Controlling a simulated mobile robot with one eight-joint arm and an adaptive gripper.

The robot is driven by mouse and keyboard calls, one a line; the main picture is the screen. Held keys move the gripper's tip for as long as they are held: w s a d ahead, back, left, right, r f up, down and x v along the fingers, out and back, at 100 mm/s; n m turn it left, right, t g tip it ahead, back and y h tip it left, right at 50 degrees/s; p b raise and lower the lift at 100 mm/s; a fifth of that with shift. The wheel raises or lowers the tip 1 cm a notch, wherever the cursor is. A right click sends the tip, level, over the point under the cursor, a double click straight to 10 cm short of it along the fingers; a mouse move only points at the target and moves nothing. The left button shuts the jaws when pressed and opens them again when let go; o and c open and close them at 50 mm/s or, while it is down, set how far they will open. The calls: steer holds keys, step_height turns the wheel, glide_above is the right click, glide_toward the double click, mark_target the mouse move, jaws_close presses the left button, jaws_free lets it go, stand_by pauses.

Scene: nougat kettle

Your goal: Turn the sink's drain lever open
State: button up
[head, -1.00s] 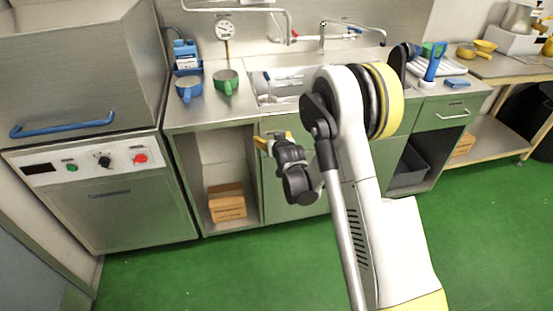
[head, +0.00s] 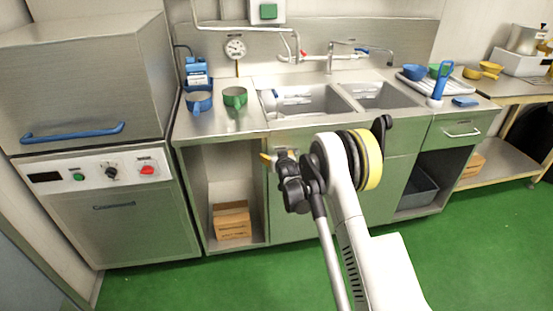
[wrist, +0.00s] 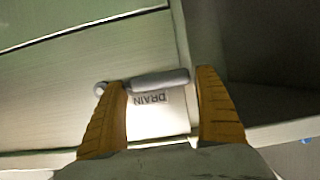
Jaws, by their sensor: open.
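The drain lever (wrist: 162,81) is a grey rounded bar in the wrist view, lying nearly level across the picture with a small knob at its left end. A white label reading DRAIN (wrist: 158,100) is just below it on the metal cabinet front. My gripper (wrist: 161,84) is open. Its yellow fingers stand either side of the lever's thicker part, and I cannot tell whether they touch it. In the head view my gripper (head: 268,158) is at the cabinet front below the sink (head: 305,100). The lever cannot be made out there.
A blue mug (head: 198,102) and a green mug (head: 235,96) stand on the counter left of the sink. An open shelf holds a cardboard box (head: 231,219). A steel machine (head: 100,150) stands at the left. The green floor in front is clear.

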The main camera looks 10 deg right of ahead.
mark_target(278, 145)
steer(key=c, duration=1.4)
steer(key=shift+c, duration=0.2)
steer(key=shift+r, duration=0.1)
steer(key=shift+d+r+m+y, duration=0.25)
steer(key=shift+r+m+y, duration=0.35)
steer(key=shift+r+m, duration=0.2)
steer(key=shift+d+r+m+y+p, duration=0.2)
steer(key=shift+d+r+m+y, duration=0.1)
steer(key=shift+r+m+y, duration=0.25)
steer(key=shift+d+r+m+y+p, duration=0.15)
steer(key=shift+d+r+m+y, duration=0.15)
steer(key=shift+r+m, duration=0.35)
steer(key=o, duration=1.4)
